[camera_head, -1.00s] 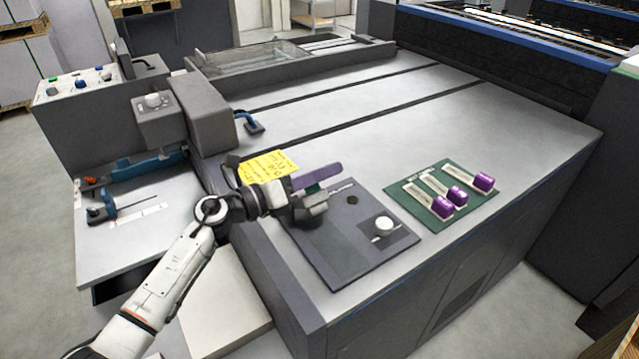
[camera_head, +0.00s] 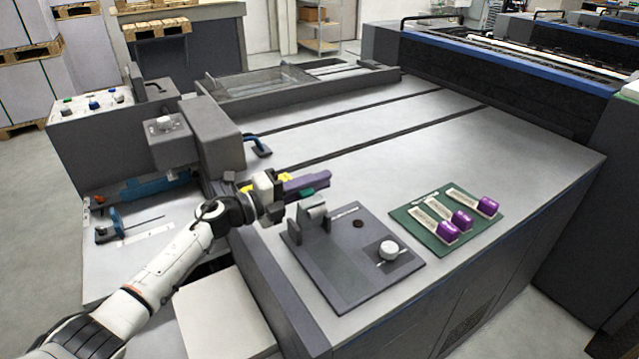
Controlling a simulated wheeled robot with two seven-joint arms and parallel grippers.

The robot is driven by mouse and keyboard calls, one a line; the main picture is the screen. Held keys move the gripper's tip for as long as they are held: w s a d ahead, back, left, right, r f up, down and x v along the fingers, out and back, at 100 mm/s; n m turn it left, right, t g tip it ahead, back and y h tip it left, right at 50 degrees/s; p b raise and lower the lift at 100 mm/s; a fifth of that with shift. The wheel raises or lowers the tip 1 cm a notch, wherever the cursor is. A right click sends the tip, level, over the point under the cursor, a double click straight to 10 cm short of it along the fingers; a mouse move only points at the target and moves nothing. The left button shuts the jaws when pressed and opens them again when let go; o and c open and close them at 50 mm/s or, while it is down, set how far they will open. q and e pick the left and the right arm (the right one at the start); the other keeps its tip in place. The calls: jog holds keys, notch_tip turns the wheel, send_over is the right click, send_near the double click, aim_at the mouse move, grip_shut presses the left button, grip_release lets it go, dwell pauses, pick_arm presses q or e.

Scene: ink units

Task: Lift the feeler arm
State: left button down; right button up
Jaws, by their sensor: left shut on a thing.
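The feeler arm is a purple bar (camera_head: 312,185) with a green piece beneath it. It shows above a grey bracket (camera_head: 313,219) on the dark plate (camera_head: 345,290). My left gripper (camera_head: 283,194) is shut on the near end of the purple bar, left of and above the bracket. The gripper hides that end, and the exact grip on it is hard to see. A gap shows between the bar and the bracket. My right gripper is not in view.
A white knob (camera_head: 389,250) stands on the plate's right part. A green board (camera_head: 430,228) with several purple-ended pieces lies to the right. A grey housing (camera_head: 215,140) stands left of the gripper.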

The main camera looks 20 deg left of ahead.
pick_arm(q)
jog(key=shift+a, duration=0.1)
dwell(0.4)
jog(key=c, duration=1.8)
grip_release()
jog(key=shift+w, duration=0.1)
jog(key=v, duration=1)
jog(key=shift+a, duration=0.1)
